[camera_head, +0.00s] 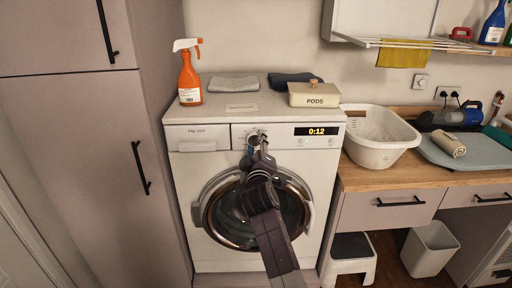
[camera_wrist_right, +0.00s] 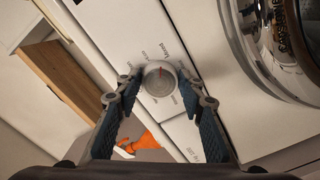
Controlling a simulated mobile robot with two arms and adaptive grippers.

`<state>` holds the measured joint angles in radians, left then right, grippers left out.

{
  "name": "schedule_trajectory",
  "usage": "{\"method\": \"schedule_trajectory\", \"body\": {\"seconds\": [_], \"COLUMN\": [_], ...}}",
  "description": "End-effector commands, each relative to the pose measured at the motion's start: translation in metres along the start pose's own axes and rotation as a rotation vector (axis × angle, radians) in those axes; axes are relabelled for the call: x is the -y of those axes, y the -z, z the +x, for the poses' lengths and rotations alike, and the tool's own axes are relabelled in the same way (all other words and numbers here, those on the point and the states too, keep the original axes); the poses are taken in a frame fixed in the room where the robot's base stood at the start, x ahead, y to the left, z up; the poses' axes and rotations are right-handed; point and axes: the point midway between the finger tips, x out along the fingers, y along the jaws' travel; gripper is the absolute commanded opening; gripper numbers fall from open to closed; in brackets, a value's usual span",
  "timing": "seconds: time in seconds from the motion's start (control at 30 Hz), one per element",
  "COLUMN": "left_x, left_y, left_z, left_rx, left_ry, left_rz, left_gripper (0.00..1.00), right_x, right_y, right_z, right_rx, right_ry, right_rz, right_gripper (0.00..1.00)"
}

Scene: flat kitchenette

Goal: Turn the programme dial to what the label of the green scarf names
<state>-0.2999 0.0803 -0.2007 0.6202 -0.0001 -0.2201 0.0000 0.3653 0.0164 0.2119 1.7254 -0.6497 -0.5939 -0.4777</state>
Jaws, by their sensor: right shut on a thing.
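The programme dial (camera_wrist_right: 160,75) is a round grey knob with a red mark near its upper edge, on the white washing machine (camera_head: 186,225). Small labels ring it; one seems to read "Mixed", the others are too small to read surely. My right gripper (camera_wrist_right: 160,82) is shut on the dial, a fingertip on each side. In the head view my right gripper (camera_head: 257,140) reaches the machine's front panel and hides most of the dial. The display (camera_head: 316,131) shows 0:12. I see no scarf that is clearly green, and no readable scarf label. My left gripper is not in view.
On the machine stand an orange spray bottle (camera_head: 190,82), a light grey folded cloth (camera_head: 233,84), a dark folded cloth (camera_head: 295,77) and a PODS box (camera_head: 313,100). A yellow cloth (camera_head: 402,57) hangs on the rack. A white basin (camera_head: 378,155) stands on the counter at right.

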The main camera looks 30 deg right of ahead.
Motion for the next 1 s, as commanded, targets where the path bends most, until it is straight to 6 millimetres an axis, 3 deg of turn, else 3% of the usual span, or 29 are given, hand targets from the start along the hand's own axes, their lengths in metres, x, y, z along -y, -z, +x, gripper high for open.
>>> {"method": "schedule_trajectory", "body": {"seconds": [0.4, 0.93, 0.97, 1.0], "left_x": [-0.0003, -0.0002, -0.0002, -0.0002], "left_y": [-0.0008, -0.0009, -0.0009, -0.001], "left_z": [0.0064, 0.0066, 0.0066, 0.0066], "left_rx": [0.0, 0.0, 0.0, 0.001], "left_ry": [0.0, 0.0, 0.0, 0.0], "left_rz": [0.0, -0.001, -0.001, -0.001], "left_gripper": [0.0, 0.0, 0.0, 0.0], "right_x": [0.0021, 0.0022, 0.0021, 0.0021], "right_y": [-0.0008, -0.0007, -0.0006, -0.0006], "right_z": [0.0, 0.0, 0.0, 0.0], "right_rx": [0.002, 0.002, 0.002, 0.002], "right_ry": [0.002, 0.002, 0.002, 0.002], "right_rz": [0.173, 0.191, 0.191, 0.191], "right_gripper": [0.12, 0.12, 0.39, 0.44]}}
